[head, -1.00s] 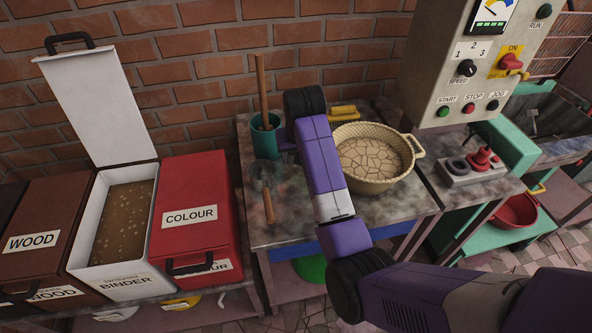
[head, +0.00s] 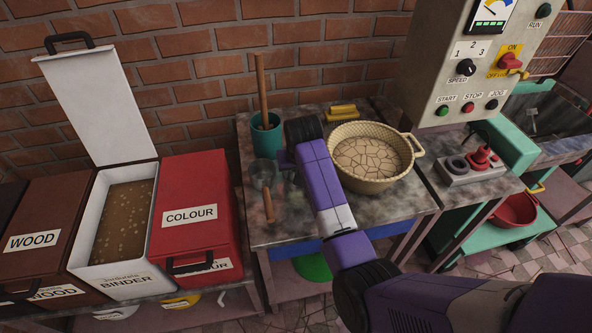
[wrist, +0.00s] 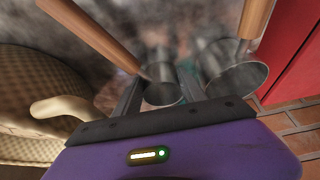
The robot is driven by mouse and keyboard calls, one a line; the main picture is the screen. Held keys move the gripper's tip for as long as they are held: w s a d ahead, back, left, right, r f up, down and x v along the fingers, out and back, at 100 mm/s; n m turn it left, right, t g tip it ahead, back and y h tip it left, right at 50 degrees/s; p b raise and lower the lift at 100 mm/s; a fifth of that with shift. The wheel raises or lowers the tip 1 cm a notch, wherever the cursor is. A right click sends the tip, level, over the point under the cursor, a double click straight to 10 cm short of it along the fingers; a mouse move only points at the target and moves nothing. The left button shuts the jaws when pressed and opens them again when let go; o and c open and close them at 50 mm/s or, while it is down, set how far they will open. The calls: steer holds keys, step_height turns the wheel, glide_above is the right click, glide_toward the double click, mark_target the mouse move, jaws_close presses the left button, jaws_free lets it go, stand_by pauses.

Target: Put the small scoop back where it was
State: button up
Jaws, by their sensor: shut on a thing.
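The small scoop, a metal cup with a wooden handle, shows in the wrist view (wrist: 163,93) between the fingers of my gripper (wrist: 160,88). My gripper is shut on it, and its handle slants to the upper left there. In the head view my gripper (head: 285,160) is low over the left part of the metal table, and my arm hides the small scoop. A larger metal scoop (wrist: 236,78) is close beside it. In the head view the larger scoop (head: 265,176) lies on the table with its wooden handle toward the front. I cannot tell whether the small scoop touches the table.
A green pot (head: 266,142) with an upright wooden handle stands behind the larger scoop. A woven basket (head: 375,180) with cracked material is to the right. The red COLOUR bin (head: 193,200) stands to the left. Yellow blocks (head: 342,112) lie at the back.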

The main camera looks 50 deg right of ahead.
steer(key=o, duration=1.2)
steer(key=shift+r, duration=0.1)
steer(key=v, duration=1.2)
